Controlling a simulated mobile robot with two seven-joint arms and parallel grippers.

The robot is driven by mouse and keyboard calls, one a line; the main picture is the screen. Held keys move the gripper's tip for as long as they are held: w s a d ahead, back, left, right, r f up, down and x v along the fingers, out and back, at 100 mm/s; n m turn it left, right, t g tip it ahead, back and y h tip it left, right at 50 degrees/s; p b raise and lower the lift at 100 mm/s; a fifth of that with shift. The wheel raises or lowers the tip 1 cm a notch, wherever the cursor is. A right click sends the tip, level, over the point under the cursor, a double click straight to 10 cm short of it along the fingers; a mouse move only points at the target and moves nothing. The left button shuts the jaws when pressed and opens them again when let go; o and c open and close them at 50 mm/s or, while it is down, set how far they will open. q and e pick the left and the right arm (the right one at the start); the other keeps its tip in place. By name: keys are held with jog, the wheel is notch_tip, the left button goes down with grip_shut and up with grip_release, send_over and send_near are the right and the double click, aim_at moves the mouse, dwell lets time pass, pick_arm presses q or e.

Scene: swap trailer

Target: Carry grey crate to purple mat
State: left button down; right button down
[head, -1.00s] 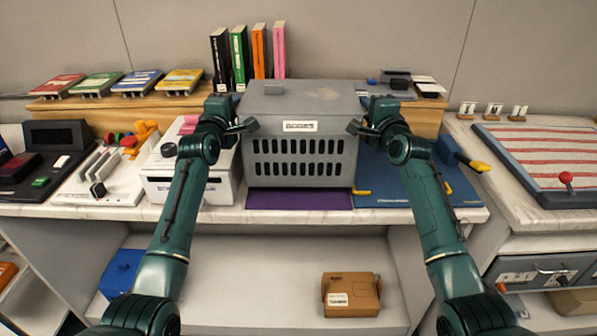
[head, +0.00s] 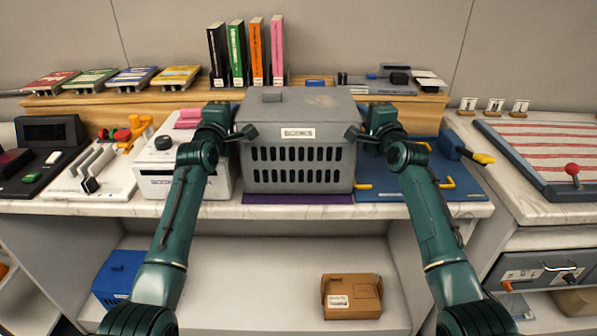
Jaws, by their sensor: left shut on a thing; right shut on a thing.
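My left gripper (head: 245,134) is shut on the crate's left side. My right gripper (head: 354,134) is shut on its right side. The fingertips are partly hidden by my wrists.
A white device (head: 165,184) stands close to the left of the crate, and a blue board with yellow handles (head: 400,190) lies to the right. A wooden shelf (head: 100,113) with upright books is behind. A cardboard box (head: 352,297) sits on the lower shelf.

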pick_arm(q)
jog(key=shift+d+f, duration=0.1)
jog(key=shift+f, duration=0.25)
pick_arm(e)
jog(key=shift+a+f, duration=0.1)
jog(key=shift+f, duration=0.3)
pick_arm(q)
jog(key=c, duration=1.5)
grip_release()
pick_arm(e)
jog(key=c, duration=1.5)
grip_release()
jog(key=shift+r, duration=0.1)
pick_arm(q)
jog(key=shift+s, duration=0.1)
jog(key=s, duration=0.4)
jog(key=s+a, duration=0.1)
jog(key=s, duration=0.6)
jog(key=shift+s+a+r, duration=0.1)
jog(key=shift+s+a, duration=0.25)
jog(key=shift+a, duration=0.05)
pick_arm(e)
jog(key=v, duration=1.2)
jog(key=shift+s, duration=0.1)
